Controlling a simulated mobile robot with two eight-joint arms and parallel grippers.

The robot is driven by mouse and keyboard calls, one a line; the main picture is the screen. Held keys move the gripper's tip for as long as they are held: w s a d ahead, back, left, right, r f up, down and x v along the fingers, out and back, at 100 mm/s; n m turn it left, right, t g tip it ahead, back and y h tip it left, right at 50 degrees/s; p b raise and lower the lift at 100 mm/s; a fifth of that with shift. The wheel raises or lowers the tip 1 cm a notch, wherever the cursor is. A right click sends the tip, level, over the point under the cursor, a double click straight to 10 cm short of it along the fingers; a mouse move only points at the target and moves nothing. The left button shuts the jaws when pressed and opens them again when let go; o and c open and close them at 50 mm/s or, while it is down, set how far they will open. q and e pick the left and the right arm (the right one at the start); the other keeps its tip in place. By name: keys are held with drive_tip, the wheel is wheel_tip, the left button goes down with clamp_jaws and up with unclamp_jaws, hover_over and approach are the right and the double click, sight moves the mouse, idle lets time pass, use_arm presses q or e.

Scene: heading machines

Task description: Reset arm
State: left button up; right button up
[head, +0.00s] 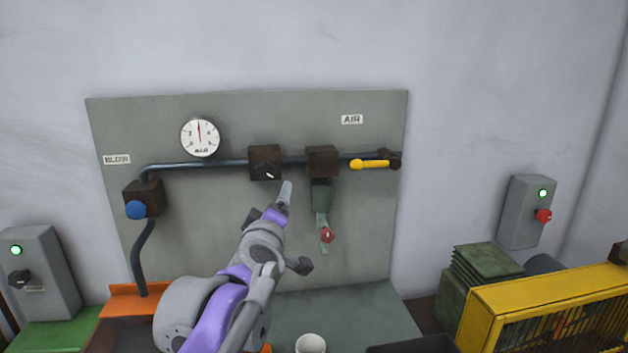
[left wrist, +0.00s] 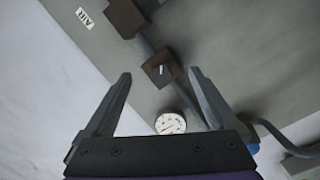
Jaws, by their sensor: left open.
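My left arm reaches up from the bottom of the head view toward a grey wall panel (head: 230,115). My left gripper (head: 270,201) is open, just below a brown block with a black knob (head: 265,168). In the left wrist view the gripper (left wrist: 160,73) has its fingers spread wide with nothing between them. That view shows the knob block (left wrist: 158,70) beyond the fingertips and the round gauge (left wrist: 171,123) near the palm. I cannot tell whether a finger touches anything. My right gripper is out of view.
The panel carries a dark pipe (head: 205,163), a white gauge (head: 200,137), a blue knob (head: 136,210), a yellow lever (head: 372,164) and a hanging filter with a red knob (head: 327,236). A yellow guard (head: 540,294) stands at right. A white cup (head: 310,344) is at the bottom.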

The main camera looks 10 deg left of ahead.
use_arm(q)
drive_tip(key=s+d+f+m+g+h+p, duration=0.1)
drive_tip(key=s+d+f+m+g+h, duration=0.15)
drive_tip(key=s+f+m, duration=0.45)
drive_tip(key=s+d+f+m+g+h, duration=0.1)
drive_tip(key=s+f+m+g+h, duration=0.2)
drive_tip(key=s+f, duration=0.8)
drive_tip(key=s+a+f+m+g+y, duration=0.1)
drive_tip(key=s+a+f+g+y, duration=0.1)
drive_tip(key=s+f, duration=0.5)
drive_tip(key=s+a+f+m+g+y+p, duration=0.1)
drive_tip(key=s+a+f+g, duration=0.3)
drive_tip(key=s+f, duration=0.4)
wheel_tip(320, 180, down, 4)
drive_tip(key=shift+s+r+m+g+y, duration=0.1)
drive_tip(key=shift+s+m+g+y, duration=0.25)
drive_tip(key=shift+y, duration=0.1)
drive_tip(key=shift+a, duration=0.15)
